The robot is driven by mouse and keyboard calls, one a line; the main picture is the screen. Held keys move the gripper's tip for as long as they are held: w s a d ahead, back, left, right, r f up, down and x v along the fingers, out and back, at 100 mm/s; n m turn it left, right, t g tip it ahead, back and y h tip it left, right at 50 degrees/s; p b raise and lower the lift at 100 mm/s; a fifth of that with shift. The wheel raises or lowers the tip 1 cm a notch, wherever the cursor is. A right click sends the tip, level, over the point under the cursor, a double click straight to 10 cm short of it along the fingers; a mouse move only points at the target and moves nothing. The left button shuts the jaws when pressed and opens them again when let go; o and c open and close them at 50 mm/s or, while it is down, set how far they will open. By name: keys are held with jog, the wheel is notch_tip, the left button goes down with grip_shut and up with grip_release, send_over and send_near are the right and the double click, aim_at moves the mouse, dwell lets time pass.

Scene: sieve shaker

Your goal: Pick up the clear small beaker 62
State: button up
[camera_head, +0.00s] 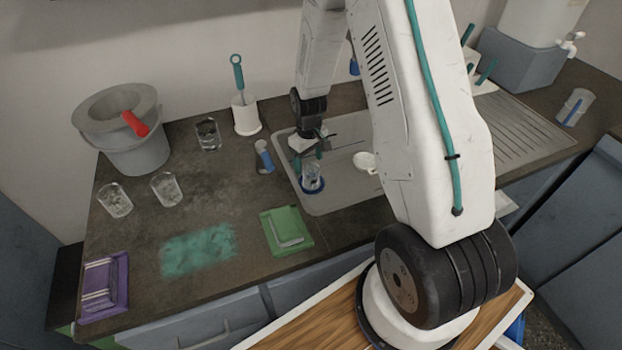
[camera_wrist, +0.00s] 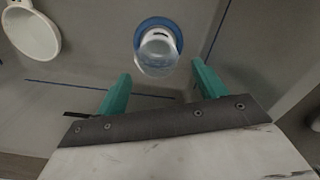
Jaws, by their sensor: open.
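A clear small beaker (camera_wrist: 157,58) stands on a blue ring (camera_wrist: 141,30) in the sink, ahead of my gripper in the wrist view. In the head view this beaker (camera_head: 311,171) is below my gripper, on the blue ring (camera_head: 312,187). My gripper (camera_wrist: 157,88) is open, with teal fingers apart and nothing between them. In the head view my gripper (camera_head: 308,158) is over the left part of the sink. Several other clear beakers stand on the counter: two at the left (camera_head: 115,201), (camera_head: 166,190) and one at the back (camera_head: 208,134). I cannot read a number on any.
A white cup (camera_head: 364,161) lies in the sink (camera_head: 345,195), right of the beaker. A blue-and-white cylinder (camera_head: 264,157) is by the sink's left edge.

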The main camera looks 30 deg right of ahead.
aim_at(310, 173)
jog(key=f, duration=0.6)
jog(key=shift+s+d+f, duration=0.1)
jog(key=shift+s, duration=0.15)
jog(key=c, duration=1.2)
jog(key=shift+o, duration=0.2)
notch_tip(310, 173, up, 18)
dwell(0.6)
